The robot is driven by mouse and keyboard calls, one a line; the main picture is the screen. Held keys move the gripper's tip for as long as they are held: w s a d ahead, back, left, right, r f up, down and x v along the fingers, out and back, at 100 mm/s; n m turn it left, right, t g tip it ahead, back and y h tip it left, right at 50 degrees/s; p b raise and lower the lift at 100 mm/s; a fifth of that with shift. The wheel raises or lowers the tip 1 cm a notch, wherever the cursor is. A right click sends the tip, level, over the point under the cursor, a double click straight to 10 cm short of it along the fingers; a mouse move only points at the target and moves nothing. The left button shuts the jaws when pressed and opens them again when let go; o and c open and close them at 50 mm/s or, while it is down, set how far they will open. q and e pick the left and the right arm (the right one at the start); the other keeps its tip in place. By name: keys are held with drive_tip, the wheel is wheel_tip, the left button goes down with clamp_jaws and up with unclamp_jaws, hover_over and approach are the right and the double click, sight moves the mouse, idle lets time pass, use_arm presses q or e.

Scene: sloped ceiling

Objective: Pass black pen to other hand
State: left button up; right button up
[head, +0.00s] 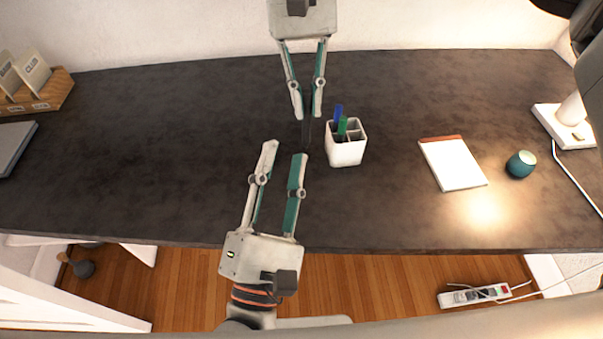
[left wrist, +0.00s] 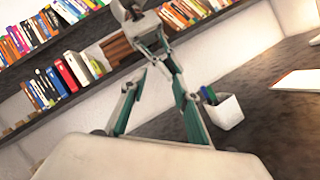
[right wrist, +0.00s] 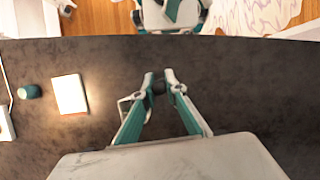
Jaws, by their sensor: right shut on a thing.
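The black pen (head: 307,133) is dark and points down from the fingertips of my right gripper (head: 304,112). My right gripper is shut on it above the desk. In the right wrist view, the dark pen end (right wrist: 159,87) shows between the fingertips. My left gripper (head: 284,152) is open and empty, below and slightly left of the pen in the head view. Its fingers are apart, and the pen's lower end is near its right fingertip, not between the fingers. In the left wrist view, the open left fingers (left wrist: 160,84) show with the right gripper beyond; I cannot make out the pen there.
A white pen cup (head: 346,153) with blue and green pens stands close right of both grippers. A notepad (head: 455,164), teal cup (head: 521,164) and lamp base (head: 562,122) are farther right. A wooden organizer (head: 52,97) is far left. The desk's left middle is clear.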

use_arm(q)
drive_tip(key=n+y, duration=0.1)
drive_tip(key=n, duration=0.3)
drive_tip(key=n+g+y, duration=0.1)
drive_tip(key=n+g, duration=0.3)
drive_tip(key=n, duration=0.2)
approach(307, 123)
drive_tip(key=x, duration=0.3)
drive_tip(key=f+x, duration=0.1)
drive_tip(key=x, duration=0.7)
drive_tip(key=shift+s+d+f, duration=0.15)
drive_tip(key=shift+d+f, duration=0.05)
